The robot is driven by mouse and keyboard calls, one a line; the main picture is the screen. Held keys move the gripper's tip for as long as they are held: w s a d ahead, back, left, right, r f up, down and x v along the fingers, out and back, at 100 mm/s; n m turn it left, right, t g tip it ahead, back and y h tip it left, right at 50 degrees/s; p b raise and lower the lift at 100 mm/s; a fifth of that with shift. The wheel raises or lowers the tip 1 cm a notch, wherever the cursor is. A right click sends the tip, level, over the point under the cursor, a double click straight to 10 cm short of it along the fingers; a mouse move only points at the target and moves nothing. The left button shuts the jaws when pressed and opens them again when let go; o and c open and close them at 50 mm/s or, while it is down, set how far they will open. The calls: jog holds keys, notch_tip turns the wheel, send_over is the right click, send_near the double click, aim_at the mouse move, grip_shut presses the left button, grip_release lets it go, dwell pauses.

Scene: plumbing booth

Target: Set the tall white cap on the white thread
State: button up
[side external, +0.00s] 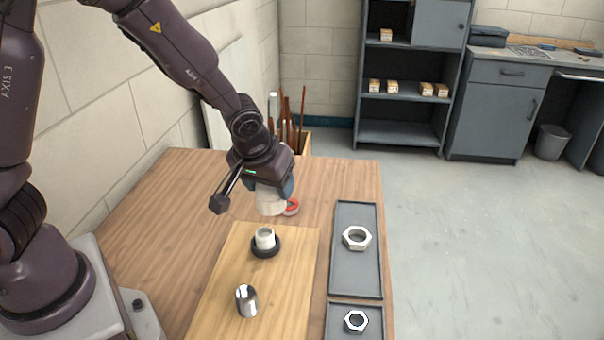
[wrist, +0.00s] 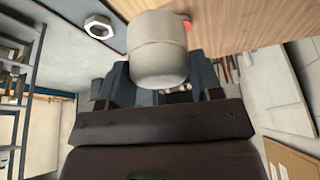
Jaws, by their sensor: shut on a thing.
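My gripper (side external: 273,186) is shut on the tall white cap (side external: 269,203) and holds it in the air, beyond and slightly right of the white thread. In the wrist view the cap (wrist: 158,48) is a plain off-white cylinder between the two blue-grey fingers of my gripper (wrist: 158,84). The white thread (side external: 264,237) stands upright from a dark round collar (side external: 265,252) on the light wooden board. Nothing sits on its top. The cap is apart from it. The thread cannot be made out in the wrist view.
A shiny metal pipe stub (side external: 246,301) stands nearer on the board (side external: 222,293). A grey tray (side external: 357,279) at the right holds a pale hex nut (side external: 356,238); a second tray holds another nut (side external: 355,320). A red ring-shaped thing (side external: 292,207) lies just behind the cap.

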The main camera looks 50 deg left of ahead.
aim_at(264, 232)
jog(key=shift+s+a+f, duration=0.2)
jog(key=shift+s+f, duration=0.05)
jog(key=shift+s, duration=0.2)
jog(key=shift+s+a+f, duration=0.2)
jog(key=shift+s, duration=0.25)
jog(key=shift+w+f, duration=0.1)
jog(key=shift+f, duration=3.25)
jog(key=shift+a+f+m+t+h, duration=0.1)
jog(key=shift+m+t+h, duration=0.25)
jog(key=shift+m, duration=0.75)
jog(key=m+h, duration=0.1)
jog(key=m, duration=0.2)
jog(key=shift+f, duration=0.1)
jog(key=o, duration=1.2)
